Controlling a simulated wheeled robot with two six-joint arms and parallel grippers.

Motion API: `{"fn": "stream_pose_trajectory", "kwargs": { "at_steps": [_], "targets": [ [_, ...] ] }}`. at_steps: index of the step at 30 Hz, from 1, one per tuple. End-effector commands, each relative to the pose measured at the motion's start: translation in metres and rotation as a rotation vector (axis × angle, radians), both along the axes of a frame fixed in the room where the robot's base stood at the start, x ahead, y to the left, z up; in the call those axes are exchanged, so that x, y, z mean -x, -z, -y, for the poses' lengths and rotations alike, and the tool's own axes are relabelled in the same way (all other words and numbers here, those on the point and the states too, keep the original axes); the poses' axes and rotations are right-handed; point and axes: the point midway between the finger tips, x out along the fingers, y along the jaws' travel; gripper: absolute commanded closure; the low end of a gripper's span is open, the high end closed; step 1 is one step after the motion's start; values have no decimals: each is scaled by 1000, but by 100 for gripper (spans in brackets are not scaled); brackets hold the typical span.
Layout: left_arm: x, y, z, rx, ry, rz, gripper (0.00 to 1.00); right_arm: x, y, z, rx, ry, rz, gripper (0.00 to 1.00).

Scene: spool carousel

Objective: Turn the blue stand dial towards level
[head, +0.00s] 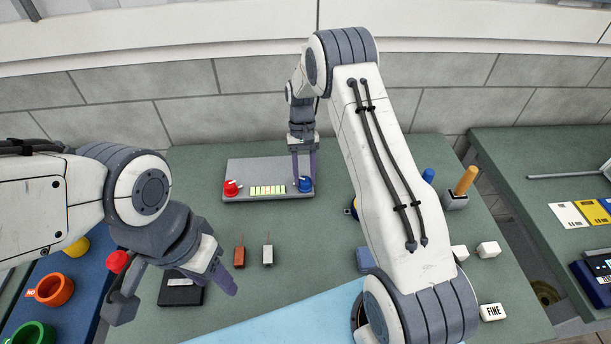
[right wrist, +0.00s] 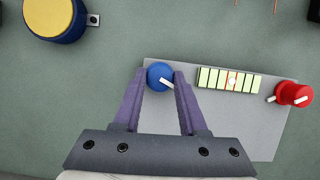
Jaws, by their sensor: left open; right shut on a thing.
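The blue dial (head: 305,184) sits at the right end of a grey panel (head: 240,167) at the back of the table. In the right wrist view the blue dial (right wrist: 158,75) lies between the purple fingers, its white pointer aimed down and to the right. My right gripper (head: 304,178) is shut on the blue dial. A red dial (head: 232,188) is at the panel's left end. Between them is a level strip (right wrist: 229,80) of pale green segments with a reddish mark near its middle. My left gripper (head: 228,281) is open and empty over the table's left front.
Two small tools, one red-brown (head: 239,256) and one grey (head: 267,255), lie in front of the panel. A yellow and blue spool (right wrist: 54,14) is near the right gripper. A blue rack (head: 62,270) is at the left.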

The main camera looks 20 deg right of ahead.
Motion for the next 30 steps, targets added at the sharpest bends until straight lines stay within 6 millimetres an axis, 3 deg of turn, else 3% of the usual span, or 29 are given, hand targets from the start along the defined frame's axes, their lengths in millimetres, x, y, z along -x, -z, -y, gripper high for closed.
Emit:
{"fn": "stream_pose_trajectory", "kwargs": {
  "at_steps": [9, 24, 25, 27, 30],
  "targets": [
    [0, 1, 0, 0, 0, 0, 50, -1, -1, 0, 2, -112, 3, 100],
    [0, 1, 0, 0, 0, 0, 50, -1, -1, 0, 1, -129, 4, 100],
    [0, 1, 0, 0, 0, 0, 50, -1, -1, 0, 1, -128, 4, 55],
    [0, 1, 0, 0, 0, 0, 50, -1, -1, 0, 1, -128, 3, 28],
    [0, 2, 0, 0, 0, 0, 50, -1, -1, 0, 1, -128, 3, 28]
  ]
}}
